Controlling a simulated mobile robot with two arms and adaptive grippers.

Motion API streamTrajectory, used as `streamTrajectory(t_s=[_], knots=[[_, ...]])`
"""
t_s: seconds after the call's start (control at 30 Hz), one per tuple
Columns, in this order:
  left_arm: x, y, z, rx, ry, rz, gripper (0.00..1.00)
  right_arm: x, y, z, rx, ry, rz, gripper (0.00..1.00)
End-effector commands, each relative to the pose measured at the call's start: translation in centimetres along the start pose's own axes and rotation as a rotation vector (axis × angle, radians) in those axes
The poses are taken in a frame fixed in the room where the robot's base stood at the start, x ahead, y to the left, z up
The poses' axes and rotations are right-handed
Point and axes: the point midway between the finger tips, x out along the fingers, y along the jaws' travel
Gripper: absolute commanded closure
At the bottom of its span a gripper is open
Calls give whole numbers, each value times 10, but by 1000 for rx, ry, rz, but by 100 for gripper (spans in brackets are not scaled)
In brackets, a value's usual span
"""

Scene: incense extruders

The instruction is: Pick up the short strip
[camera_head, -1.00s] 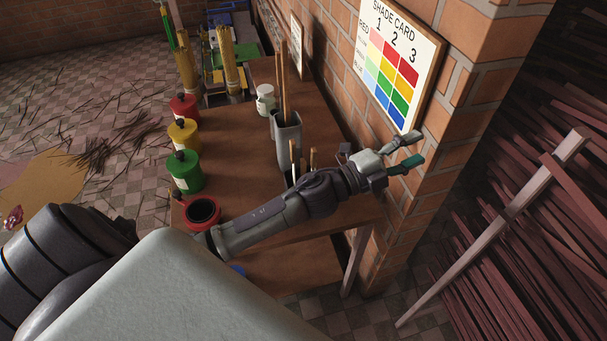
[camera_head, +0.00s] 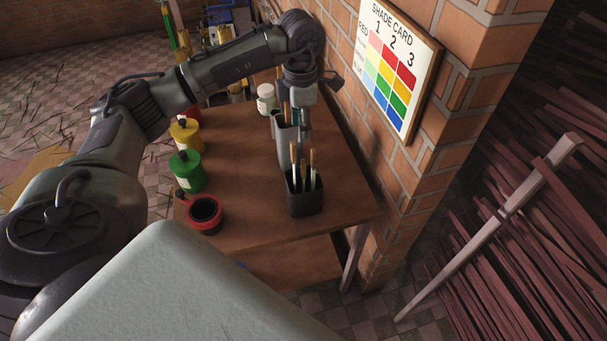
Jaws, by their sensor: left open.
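A tall grey holder (camera_head: 288,150) stands on the wooden table near the brick wall. A thin brown strip (camera_head: 286,112) stands up out of it, its upper part hidden by my left wrist. Other strips there are mostly covered, and I cannot tell which one is the short strip. My left gripper (camera_head: 301,120) points down over the holder's right side, with a teal fingertip beside the strip. It is open; I cannot tell if it touches the strip or holder. My right gripper is not in view.
A dark cup (camera_head: 305,202) of brushes stands in front of the holder. A white jar (camera_head: 266,99) is behind. Red (camera_head: 204,215), green (camera_head: 187,172) and yellow (camera_head: 185,134) pots line the left edge. The shade card (camera_head: 392,75) hangs on the wall. The table's front middle is clear.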

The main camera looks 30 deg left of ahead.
Motion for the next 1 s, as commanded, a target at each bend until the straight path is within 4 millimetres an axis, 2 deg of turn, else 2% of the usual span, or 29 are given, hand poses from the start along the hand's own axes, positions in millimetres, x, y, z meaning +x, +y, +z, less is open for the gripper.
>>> streamTrajectory(t_s=[0.2, 0.3, 0.43, 0.53, 0.67, 0.8, 1.0], knots=[[42, -1, 0, -1, 1, -5, 50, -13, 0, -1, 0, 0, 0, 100], [54, -1, 1, 0, -1, -4, 50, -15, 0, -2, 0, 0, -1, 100], [62, -2, 2, 1, -3, -4, 50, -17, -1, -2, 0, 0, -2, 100], [70, -3, 3, 2, -1, -6, 50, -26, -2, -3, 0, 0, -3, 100], [89, -4, 6, 0, 1, -7, 50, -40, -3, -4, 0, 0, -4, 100], [108, -3, 7, 1, -3, -5, 50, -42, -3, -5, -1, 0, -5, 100], [113, -2, 7, 1, -4, -3, 50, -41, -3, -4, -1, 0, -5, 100]])
